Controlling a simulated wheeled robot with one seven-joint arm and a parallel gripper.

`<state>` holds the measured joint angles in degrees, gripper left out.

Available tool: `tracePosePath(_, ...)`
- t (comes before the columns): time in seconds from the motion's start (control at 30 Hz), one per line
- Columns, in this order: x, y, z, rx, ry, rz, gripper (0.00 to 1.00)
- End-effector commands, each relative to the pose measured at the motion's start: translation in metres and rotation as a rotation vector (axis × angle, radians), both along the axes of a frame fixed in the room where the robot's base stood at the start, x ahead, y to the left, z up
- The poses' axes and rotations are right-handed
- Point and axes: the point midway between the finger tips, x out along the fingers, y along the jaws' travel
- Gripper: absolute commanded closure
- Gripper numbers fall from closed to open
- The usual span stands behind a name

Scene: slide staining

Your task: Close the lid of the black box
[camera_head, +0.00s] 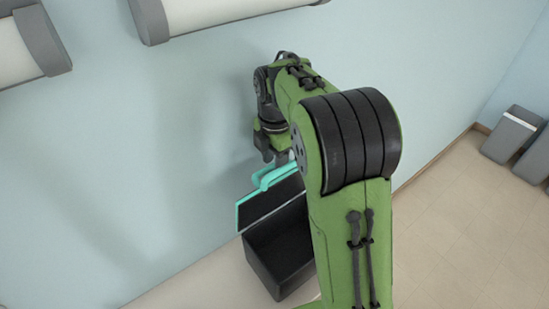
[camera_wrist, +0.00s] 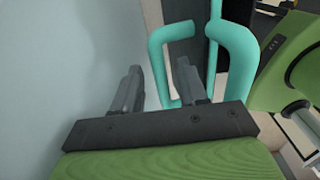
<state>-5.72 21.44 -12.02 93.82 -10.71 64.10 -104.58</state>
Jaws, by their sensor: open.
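The black box (camera_head: 280,262) stands on the floor by the wall, partly hidden behind my arm in the head view. Its lid (camera_head: 262,208) is raised and tilted up toward the wall, with a teal edge and a teal handle (camera_head: 270,175). The handle also shows in the wrist view (camera_wrist: 236,58) as bent bars. My gripper (camera_wrist: 158,70) is open at the handle. One teal bar appears between the two fingers in the wrist view; I cannot tell whether they touch it. In the head view the fingertips are mostly hidden.
The pale blue wall (camera_head: 120,180) runs close beside the lid and my gripper. Grey bins (camera_head: 512,135) stand far right on the floor. The tiled floor (camera_head: 460,230) at right is clear. Grey-capped white cylinders (camera_head: 200,15) are at the top left.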

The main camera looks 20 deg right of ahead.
Motion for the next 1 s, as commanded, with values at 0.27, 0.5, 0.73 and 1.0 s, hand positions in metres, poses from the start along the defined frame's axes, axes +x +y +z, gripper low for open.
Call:
tracePosePath(0.27,0.0001,0.0,0.0006,0.0,0.0,0.0,0.88)
tracePosePath(0.5,0.0,0.0,0.0007,0.0,0.0,-0.001,1.0)
tracePosePath(0.73,-0.0003,-0.0002,0.0004,0.002,-0.006,-0.001,1.0)
tracePosePath(1.0,-0.0025,-0.0014,-0.0029,0.025,-0.081,-0.002,1.0)
